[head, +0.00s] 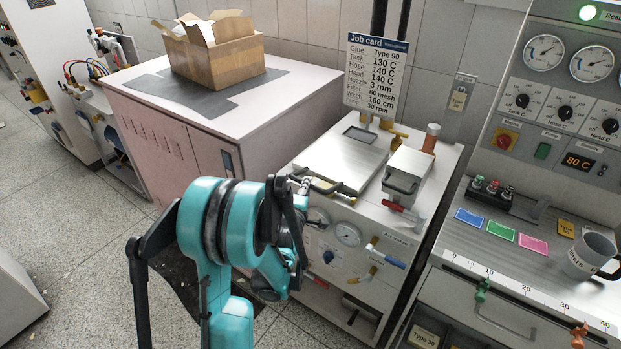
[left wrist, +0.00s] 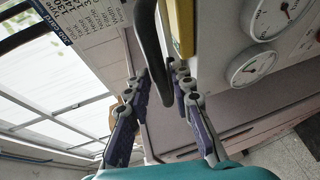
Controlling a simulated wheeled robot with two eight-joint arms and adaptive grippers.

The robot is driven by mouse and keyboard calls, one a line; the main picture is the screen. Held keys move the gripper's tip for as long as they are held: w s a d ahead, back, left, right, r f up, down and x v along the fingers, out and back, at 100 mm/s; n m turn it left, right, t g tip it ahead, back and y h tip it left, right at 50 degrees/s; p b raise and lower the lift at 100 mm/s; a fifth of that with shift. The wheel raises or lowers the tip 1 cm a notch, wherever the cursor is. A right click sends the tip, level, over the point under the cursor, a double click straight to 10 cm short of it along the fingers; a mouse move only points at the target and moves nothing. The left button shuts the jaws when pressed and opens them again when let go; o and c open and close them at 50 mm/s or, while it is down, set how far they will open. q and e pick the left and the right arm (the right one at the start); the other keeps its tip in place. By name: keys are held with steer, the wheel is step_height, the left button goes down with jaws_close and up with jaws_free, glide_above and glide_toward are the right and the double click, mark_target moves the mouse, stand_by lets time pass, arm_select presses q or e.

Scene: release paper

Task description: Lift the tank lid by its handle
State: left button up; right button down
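The tank lid (head: 343,160) is a flat silver plate on top of the glue unit, lying flat. Its dark handle (head: 328,187) is at the front edge. My left gripper (head: 304,184) is at the left end of this handle, its fingers partly hidden behind my teal wrist in the head view. In the left wrist view, the dark handle bar (left wrist: 152,50) runs between the two fingers of my left gripper (left wrist: 161,72). The fingers are apart, with gaps visible beside the bar. My right gripper is in neither view.
A smaller metal box (head: 409,172) with its own handle stands right of the lid. Gauges (head: 347,235) and levers (head: 388,258) sit on the unit's front. A job card (head: 375,75) stands behind. A pink cabinet (head: 165,140) with a cardboard box (head: 215,62) is at left.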

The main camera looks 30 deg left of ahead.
arm_select(q)
steer(key=b+x, duration=0.1)
steer(key=x, duration=0.4)
steer(key=shift+w+a, duration=0.1)
steer(key=shift+w, duration=0.25)
jaws_close()
